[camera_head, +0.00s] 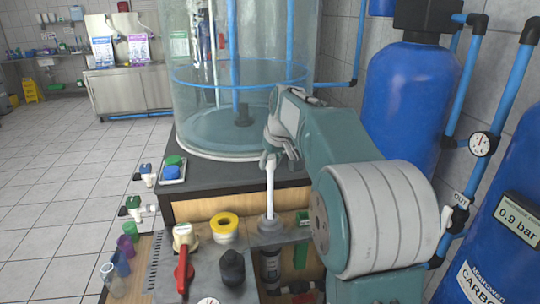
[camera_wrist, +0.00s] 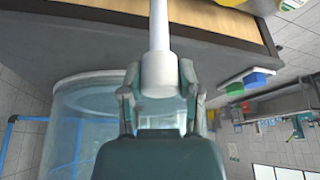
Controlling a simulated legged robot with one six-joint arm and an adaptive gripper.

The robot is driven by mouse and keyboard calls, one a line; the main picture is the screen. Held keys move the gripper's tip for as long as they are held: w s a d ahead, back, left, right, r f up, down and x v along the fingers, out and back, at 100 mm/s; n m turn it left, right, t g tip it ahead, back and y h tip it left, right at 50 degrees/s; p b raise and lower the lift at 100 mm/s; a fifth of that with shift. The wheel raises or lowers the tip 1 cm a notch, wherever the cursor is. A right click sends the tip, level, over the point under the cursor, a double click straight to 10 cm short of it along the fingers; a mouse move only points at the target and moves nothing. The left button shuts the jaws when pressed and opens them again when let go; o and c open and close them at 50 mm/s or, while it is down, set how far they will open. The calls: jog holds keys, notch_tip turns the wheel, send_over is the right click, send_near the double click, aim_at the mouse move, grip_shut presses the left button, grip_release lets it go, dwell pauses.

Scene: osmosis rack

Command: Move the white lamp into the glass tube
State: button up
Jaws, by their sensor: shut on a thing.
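The white lamp (camera_head: 270,190) is a thin white rod. It stands nearly upright in the head view, with its lower end at a grey round collar (camera_head: 268,227) on the rack. I cannot tell how deep its end sits in that collar. My gripper (camera_head: 272,160) is shut on the lamp's top. In the wrist view, both fingers (camera_wrist: 160,88) flank the wider white end cap of the lamp (camera_wrist: 158,70), and the rod runs away from it. A narrow glass tube is not clearly visible; a dark cylinder (camera_head: 270,265) shows below the collar.
A large clear tank (camera_head: 240,125) stands behind my gripper on a dark-topped bench (camera_head: 200,195). A red-handled valve (camera_head: 183,262), yellow tape roll (camera_head: 225,227) and black fitting (camera_head: 232,267) stand left of the collar. Blue vessels (camera_head: 408,100) and pipes are at right.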

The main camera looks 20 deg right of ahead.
jog(key=shift+f, duration=0.1)
send_over(272, 206)
jog(key=shift+w+f, duration=0.25)
jog(key=shift+f, duration=1.5)
jog(key=shift+w+f, duration=0.2)
jog(key=shift+f, duration=1.5)
jog(key=shift+f, duration=3.5)
jog(key=shift+f, duration=1.35)
jog(key=o, duration=0.9)
jog(key=shift+o, duration=0.2)
jog(key=shift+o, duration=1.1)
